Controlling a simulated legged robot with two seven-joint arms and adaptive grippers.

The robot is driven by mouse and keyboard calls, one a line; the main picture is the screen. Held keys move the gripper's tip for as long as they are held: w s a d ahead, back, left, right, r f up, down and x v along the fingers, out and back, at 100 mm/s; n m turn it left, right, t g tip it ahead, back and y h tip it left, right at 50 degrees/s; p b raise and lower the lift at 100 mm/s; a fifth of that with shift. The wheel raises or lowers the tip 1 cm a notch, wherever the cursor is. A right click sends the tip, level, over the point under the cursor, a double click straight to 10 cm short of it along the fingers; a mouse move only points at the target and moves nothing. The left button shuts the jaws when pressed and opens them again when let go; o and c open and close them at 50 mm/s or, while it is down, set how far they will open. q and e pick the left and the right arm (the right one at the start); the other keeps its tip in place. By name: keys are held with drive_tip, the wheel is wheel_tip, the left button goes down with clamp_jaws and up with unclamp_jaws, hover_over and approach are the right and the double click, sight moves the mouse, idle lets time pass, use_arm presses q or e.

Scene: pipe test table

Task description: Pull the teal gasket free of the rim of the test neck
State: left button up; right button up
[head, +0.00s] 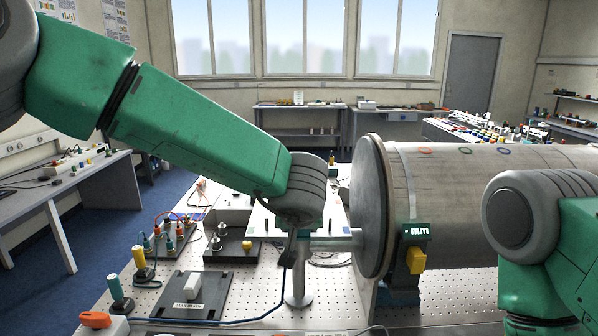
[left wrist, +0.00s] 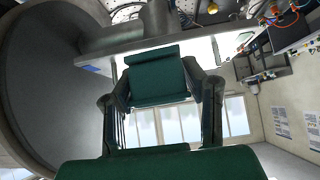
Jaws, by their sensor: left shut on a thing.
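The test neck (head: 338,244) is a short grey pipe standing out from the flat end of the big grey cylinder (head: 372,205). In the left wrist view the neck (left wrist: 112,42) runs in from the large disc at the left. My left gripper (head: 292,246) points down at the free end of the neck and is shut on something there. The teal gasket is mostly hidden by the gripper at the rim; I cannot make out its outline or how it sits. My right arm is at the right edge; its gripper is out of view.

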use_arm(q)
drive_tip(key=shift+r, duration=1.05)
